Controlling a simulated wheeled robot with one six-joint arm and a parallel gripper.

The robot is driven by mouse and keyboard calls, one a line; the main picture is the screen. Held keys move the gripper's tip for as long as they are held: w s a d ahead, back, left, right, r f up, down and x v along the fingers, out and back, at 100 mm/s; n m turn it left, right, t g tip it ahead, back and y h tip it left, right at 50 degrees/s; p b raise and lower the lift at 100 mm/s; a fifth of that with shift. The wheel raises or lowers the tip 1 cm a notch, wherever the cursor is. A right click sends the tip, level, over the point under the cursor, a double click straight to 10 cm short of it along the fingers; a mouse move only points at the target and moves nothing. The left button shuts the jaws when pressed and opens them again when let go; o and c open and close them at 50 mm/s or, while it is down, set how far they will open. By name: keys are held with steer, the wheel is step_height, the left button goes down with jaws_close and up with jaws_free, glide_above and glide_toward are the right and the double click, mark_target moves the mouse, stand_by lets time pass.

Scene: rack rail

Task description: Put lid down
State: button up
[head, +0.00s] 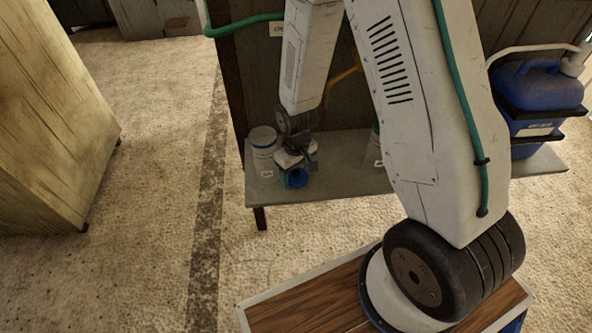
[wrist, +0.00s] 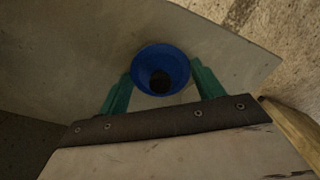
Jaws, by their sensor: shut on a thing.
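A blue round lid (head: 296,178), hollow with a dark centre, is held in my gripper (head: 298,164) at the front edge of the grey bench (head: 340,186). In the wrist view the lid (wrist: 160,62) sits between the two green fingers of my gripper (wrist: 162,84), which are shut on it. The bench surface (wrist: 95,60) shows behind the lid. I cannot tell whether the lid touches the bench or hangs just above it. A pale jar with a label (head: 264,155) stands upright on the bench, just left of my gripper.
Another container (head: 377,150) is mostly hidden behind my arm. A blue jug (head: 540,100) stands at the bench's right end. A dark wooden wall (head: 335,95) rises behind the bench. A wooden cabinet (head: 50,120) stands at the left, with open floor (head: 165,130) between.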

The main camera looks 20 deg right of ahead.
steer(key=shift+a, duration=0.25)
steer(key=shift+f, duration=0.15)
steer(key=o, duration=1)
steer(key=shift+c, duration=0.2)
